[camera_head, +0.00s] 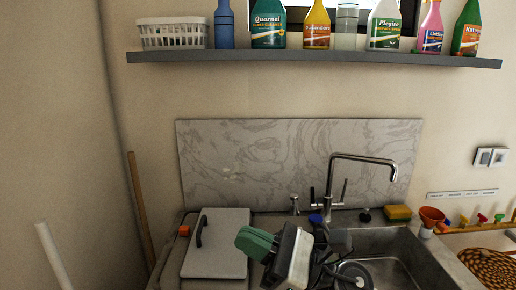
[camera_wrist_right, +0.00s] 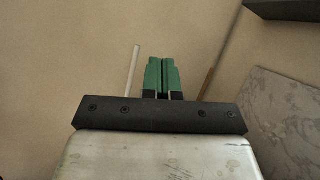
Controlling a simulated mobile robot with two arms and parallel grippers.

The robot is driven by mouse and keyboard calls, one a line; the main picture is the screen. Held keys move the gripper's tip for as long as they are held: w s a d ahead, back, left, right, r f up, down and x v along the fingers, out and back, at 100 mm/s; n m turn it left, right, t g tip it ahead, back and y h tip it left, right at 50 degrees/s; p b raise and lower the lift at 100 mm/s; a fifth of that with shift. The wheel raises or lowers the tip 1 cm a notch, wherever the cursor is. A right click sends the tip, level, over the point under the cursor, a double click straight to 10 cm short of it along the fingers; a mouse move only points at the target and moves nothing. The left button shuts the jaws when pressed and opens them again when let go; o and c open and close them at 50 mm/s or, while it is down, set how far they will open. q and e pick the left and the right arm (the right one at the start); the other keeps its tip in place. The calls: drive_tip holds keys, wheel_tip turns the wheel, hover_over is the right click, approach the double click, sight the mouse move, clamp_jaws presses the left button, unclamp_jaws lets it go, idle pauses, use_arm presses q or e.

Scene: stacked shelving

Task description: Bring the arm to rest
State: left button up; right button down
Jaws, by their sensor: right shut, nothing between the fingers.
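My right gripper (camera_head: 253,243) shows at the bottom middle of the head view, in front of the sink counter. Its green fingers point left, above the right part of a pale board or lid (camera_head: 222,262). In the right wrist view my right gripper (camera_wrist_right: 162,64) has its two green fingers together, with nothing between them. Behind the fingers there is only plain wall, a white pole and a brown stick. My left gripper is in neither view.
A grey shelf (camera_head: 320,59) holds several bottles and a white basket (camera_head: 172,33). A faucet (camera_head: 362,158) rises behind the sink (camera_head: 397,243). A yellow sponge (camera_head: 398,212) and orange funnel (camera_head: 431,216) stand right. A brown stick (camera_head: 140,208) leans left; a white pole (camera_head: 53,256) stands nearer.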

drive_tip(key=w+d+f+m+t+h, duration=0.25)
drive_tip(key=d+m+t+h, duration=0.45)
drive_tip(key=m, duration=0.7)
drive_tip(key=w+d+f+m+t+h, duration=0.1)
drive_tip(key=d+f+m+t+h, duration=0.3)
drive_tip(key=m+t, duration=0.75)
drive_tip(key=s+d+f+m+g+h, duration=0.2)
drive_tip(key=d+f+m+g+h, duration=0.2)
drive_tip(key=f+m+h, duration=0.4)
drive_tip(key=s+d+f+m+g+h, duration=0.2)
drive_tip(key=d+f+m+g+h, duration=0.15)
drive_tip(key=f+m, duration=0.4)
drive_tip(key=s+d+f+m+g, duration=0.2)
drive_tip(key=s+f+m+g, duration=0.4)
drive_tip(key=s, duration=0.4)
drive_tip(key=s+d+f+m+g, duration=0.1)
drive_tip(key=s+f+m+g, duration=0.5)
drive_tip(key=s, duration=0.4)
wheel_tip(320, 180, down, 26)
drive_tip(key=n+g, duration=0.1)
drive_tip(key=g, duration=0.1)
drive_tip(key=s+d+f, duration=0.3)
drive_tip(key=s+f, duration=1.3)
drive_tip(key=shift+s+f+g, duration=0.3)
drive_tip(key=shift+s+g, duration=0.05)
drive_tip(key=shift+g, duration=0.05)
